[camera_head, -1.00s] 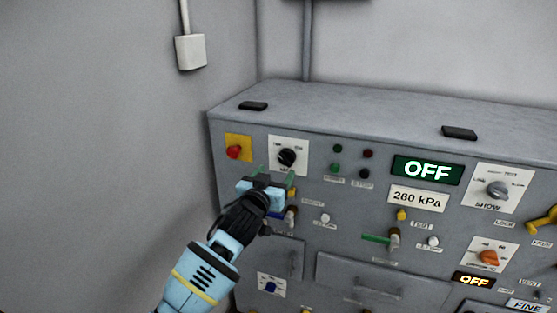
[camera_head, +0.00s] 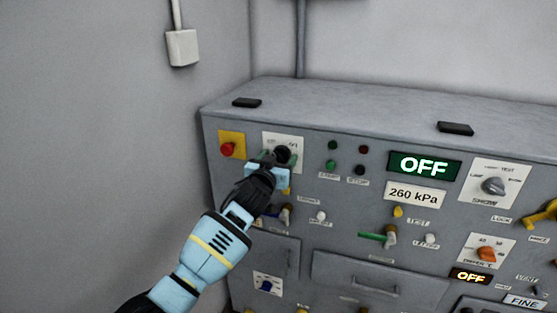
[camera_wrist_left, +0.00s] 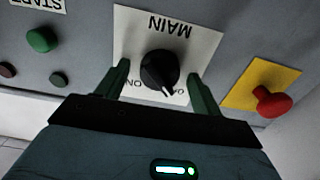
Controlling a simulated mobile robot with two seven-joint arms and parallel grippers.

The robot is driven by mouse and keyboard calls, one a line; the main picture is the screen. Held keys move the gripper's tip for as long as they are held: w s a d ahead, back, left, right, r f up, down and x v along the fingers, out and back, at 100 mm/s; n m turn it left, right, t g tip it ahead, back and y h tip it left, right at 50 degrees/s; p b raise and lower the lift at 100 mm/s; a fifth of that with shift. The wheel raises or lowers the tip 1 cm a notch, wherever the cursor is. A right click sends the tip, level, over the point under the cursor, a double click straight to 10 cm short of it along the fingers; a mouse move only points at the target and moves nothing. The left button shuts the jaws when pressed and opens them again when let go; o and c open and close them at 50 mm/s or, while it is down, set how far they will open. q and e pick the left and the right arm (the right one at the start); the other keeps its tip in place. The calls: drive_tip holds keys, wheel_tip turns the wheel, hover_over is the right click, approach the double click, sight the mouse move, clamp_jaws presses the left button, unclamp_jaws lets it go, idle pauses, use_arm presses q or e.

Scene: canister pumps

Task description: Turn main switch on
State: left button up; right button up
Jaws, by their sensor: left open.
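The main switch is a black rotary knob (camera_wrist_left: 160,71) on a white plate (camera_wrist_left: 205,45) marked MAIN. The wrist view is upside down and shows ON and the start of another label, partly hidden, by the knob. In the head view the knob (camera_head: 283,154) sits at the upper left of the grey panel. My left gripper (camera_head: 269,160) is open in front of it. In the wrist view its two green fingers (camera_wrist_left: 158,85) stand on either side of the knob, with a gap visible at each side. My right gripper is not in view.
A red button (camera_head: 227,149) on a yellow plate is close to the left of the switch. Green (camera_head: 331,145) and dark buttons are to its right. The panel display (camera_head: 424,166) reads OFF, and a label below it reads 260 kPa. A wall is at the left.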

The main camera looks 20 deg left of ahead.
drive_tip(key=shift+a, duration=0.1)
use_arm(q)
drive_tip(key=c, duration=1)
